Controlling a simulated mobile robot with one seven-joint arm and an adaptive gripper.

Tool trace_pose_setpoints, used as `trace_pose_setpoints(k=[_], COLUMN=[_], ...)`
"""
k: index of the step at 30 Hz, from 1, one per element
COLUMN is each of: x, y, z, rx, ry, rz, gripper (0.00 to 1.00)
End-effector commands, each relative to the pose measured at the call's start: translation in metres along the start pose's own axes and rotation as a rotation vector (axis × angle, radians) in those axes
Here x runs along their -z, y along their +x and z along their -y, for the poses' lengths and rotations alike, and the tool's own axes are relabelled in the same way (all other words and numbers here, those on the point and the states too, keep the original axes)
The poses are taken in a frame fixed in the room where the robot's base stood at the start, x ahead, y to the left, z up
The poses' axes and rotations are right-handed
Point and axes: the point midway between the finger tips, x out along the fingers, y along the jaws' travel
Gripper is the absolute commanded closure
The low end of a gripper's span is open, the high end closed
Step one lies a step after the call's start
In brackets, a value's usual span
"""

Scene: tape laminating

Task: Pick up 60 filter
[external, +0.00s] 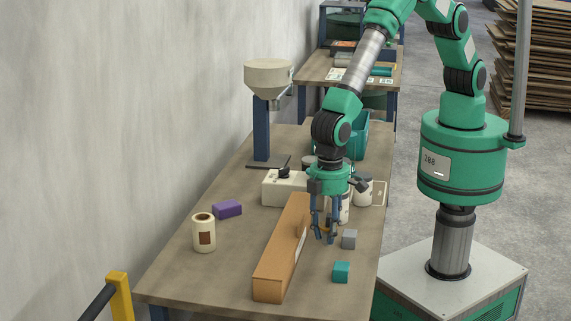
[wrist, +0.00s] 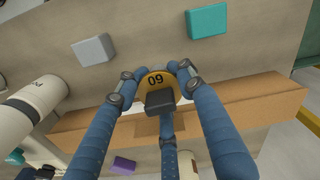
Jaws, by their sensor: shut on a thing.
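The 60 filter shows in the wrist view as a round yellow disc (wrist: 155,78) with dark digits that appear upside down. My gripper (wrist: 157,88), with blue jointed fingers, is shut on it; the fingers stand around its rim and a dark block covers part of its near side. In the external view my gripper (external: 325,236) points down just right of the long cardboard box (external: 281,253). Only a small yellowish patch of the filter shows there between the fingers. I cannot tell whether the filter touches the table.
A grey block (external: 349,239) and a teal block (external: 341,272) lie right of my gripper. White canisters (external: 363,191) and a white machine (external: 284,188) stand behind. A purple block (external: 227,209) and a labelled white cylinder (external: 204,236) are left of the box.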

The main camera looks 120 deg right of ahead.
Motion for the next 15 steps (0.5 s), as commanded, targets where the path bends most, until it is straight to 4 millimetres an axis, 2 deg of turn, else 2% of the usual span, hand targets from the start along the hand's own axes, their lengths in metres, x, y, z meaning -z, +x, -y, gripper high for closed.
trace_pose_setpoints(k=[1, 6, 15], x=[0.000, 0.000, 0.000], y=[-0.011, -0.035, -0.051], z=[0.000, 0.000, 0.000], rx=[0.001, 0.001, 0.000], ry=[0.000, 0.000, 0.000], rz=[-0.001, -0.001, 0.000], gripper=[1.00, 1.00, 1.00])
